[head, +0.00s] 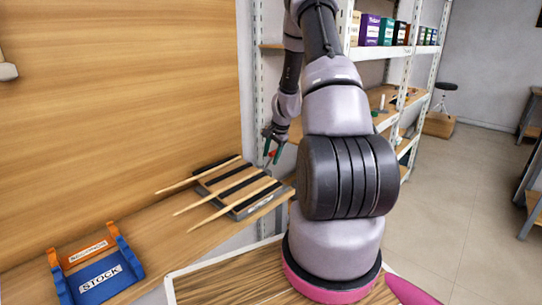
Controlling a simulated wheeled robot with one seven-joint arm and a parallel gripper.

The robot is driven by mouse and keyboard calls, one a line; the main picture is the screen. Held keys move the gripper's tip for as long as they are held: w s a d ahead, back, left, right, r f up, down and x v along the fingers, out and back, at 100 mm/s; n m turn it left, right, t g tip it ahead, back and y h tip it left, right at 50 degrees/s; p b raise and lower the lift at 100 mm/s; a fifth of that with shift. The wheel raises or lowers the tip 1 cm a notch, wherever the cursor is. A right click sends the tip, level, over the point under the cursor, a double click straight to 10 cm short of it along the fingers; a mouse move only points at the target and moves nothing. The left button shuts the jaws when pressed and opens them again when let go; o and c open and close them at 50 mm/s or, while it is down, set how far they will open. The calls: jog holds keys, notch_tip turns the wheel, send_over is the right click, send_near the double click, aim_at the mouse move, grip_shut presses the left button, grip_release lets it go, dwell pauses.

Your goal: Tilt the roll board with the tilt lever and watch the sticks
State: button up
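The roll board (262,203), a grey board with dark bands across its top, sits on the wooden shelf. Three thin pale sticks lie across it: a back one (198,175), a middle one (218,194) and a front one (232,207). Their left ends stick out past the board. My gripper (272,151) is at the board's far right corner, its two dark green fingertips apart. A small red piece shows between them, possibly the tilt lever's knob; I cannot tell whether the fingers touch it. The rest of the lever is not clearly visible.
A blue STOCK bin (98,281) and an orange holder (88,252) stand at the shelf's left front. A wooden panel (120,110) rises behind. White shelving (375,52) with boxes stands behind my arm. Open floor (460,190) lies to the right.

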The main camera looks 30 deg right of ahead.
jog(key=v, duration=1.1)
dwell(0.5)
jog(key=s+a+r+n+t, duration=0.1)
jog(key=s+a+r+n, duration=0.2)
jog(key=r, duration=0.4)
jog(key=s+a+r, duration=0.3)
jog(key=a+r, duration=0.3)
jog(key=s+a+r+n+t, duration=0.1)
jog(key=s+a+r+n, duration=0.2)
jog(key=r, duration=0.4)
jog(key=s+a+r+n+t, duration=0.1)
jog(key=s+a+r+n, duration=0.1)
jog(key=s, duration=0.7)
jog(key=s+a+r+n, duration=0.1)
jog(key=s+a+r, duration=0.4)
jog(key=s+a, duration=0.2)
jog(key=shift+s+r+n+t+y, duration=0.15)
jog(key=shift+s+n+t+y, duration=0.25)
jog(key=shift+s, duration=0.85)
